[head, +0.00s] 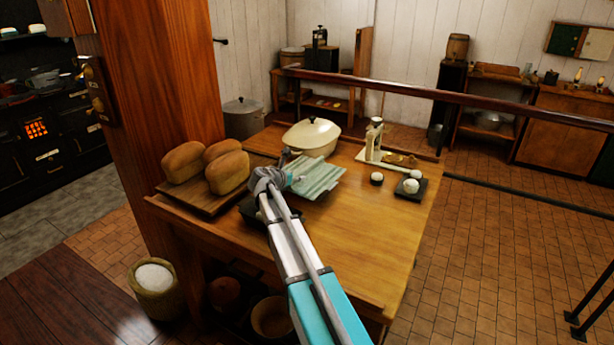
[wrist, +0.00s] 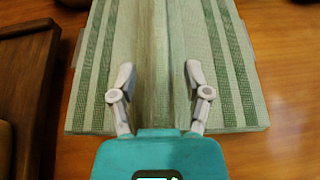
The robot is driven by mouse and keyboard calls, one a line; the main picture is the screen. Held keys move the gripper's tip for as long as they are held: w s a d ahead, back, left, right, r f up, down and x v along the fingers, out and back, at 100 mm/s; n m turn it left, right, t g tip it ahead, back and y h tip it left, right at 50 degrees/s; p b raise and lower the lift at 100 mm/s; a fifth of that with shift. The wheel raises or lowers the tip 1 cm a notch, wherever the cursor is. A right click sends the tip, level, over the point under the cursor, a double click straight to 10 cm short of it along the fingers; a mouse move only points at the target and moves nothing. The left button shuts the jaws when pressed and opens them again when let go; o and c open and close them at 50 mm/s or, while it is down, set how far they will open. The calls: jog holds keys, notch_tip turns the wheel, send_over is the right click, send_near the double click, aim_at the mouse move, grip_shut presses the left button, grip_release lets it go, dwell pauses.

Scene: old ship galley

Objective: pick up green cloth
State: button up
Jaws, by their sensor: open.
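The green cloth (head: 318,177) is pale green with darker stripes and lies on the wooden table (head: 372,236). In the wrist view the cloth (wrist: 222,70) fills the upper middle, with a raised fold running up its centre. My gripper (wrist: 158,75) is open over the cloth, with one finger on each side of the fold. I cannot tell whether the fingertips touch the cloth. In the head view my arm reaches across the table's front, and the wrist hides the cloth's near left part.
A board (head: 196,198) with several bread loaves is left of the cloth. A cream lidded pot (head: 311,137) stands behind it. A scale (head: 375,142) and a dark tray (head: 410,190) with white round items are to the right. The table's front right is clear.

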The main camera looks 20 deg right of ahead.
grip_shut()
jog(key=shift+r, duration=0.15)
dwell(0.5)
jog(key=shift+r+p, duration=0.95)
jog(key=shift+p, duration=0.1)
jog(key=s+a+r+p, duration=0.2)
jog(key=s+r+p, duration=0.8)
jog(key=s, duration=0.3)
jog(key=shift+s+a+r+p, duration=0.35)
jog(key=shift+s+r+p, duration=0.05)
jog(key=shift+p, duration=0.05)
